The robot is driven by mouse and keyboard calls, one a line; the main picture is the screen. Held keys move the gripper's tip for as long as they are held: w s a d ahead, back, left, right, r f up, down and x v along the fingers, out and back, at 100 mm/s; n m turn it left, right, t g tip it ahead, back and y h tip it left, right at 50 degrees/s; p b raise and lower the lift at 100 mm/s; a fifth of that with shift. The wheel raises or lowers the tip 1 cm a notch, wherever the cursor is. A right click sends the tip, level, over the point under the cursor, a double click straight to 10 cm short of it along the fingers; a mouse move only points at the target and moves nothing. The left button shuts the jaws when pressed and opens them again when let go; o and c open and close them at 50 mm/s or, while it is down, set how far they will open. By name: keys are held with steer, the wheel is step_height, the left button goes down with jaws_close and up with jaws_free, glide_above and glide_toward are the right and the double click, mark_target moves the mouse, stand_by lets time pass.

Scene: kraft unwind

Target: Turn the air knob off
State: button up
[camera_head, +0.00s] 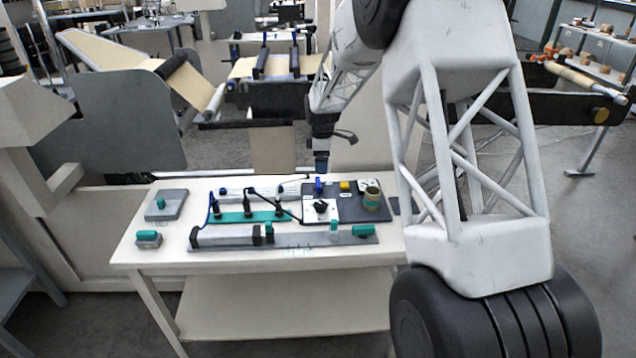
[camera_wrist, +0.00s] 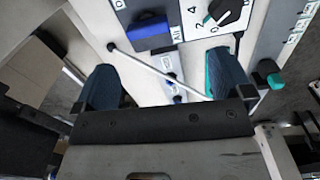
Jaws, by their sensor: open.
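A blue bar-shaped knob (camera_wrist: 151,37) sits on a dark panel at the top of the wrist view, with the printed word "Air" beside it. In the head view this blue knob (camera_head: 319,186) stands at the back edge of the panel on the white table. My gripper (camera_head: 321,162) points down just above and behind it. In the wrist view my gripper (camera_wrist: 166,85) is open, with two blue-padded fingers spread wide and no object held between them. The knob is ahead of the fingers and apart from them. Its exact setting is hard to read.
A black dial (camera_wrist: 228,12) on a numbered white plate lies close to the blue knob. A yellow button (camera_head: 345,186) and a round tan roll (camera_head: 372,198) are also on the panel. A pale rod (camera_wrist: 160,72) crosses below the fingers. Green-and-black fittings (camera_head: 246,207) stand to the left.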

mark_target(318, 181)
steer(key=shift+n, duration=0.5)
steer(key=w+f, duration=0.1)
steer(key=w+a+f, duration=0.1)
steer(key=f, duration=0.1)
steer(key=shift+w, duration=0.2)
steer(key=shift+f, duration=0.15)
steer(key=shift+f, duration=3.8)
steer(key=c, duration=0.9)
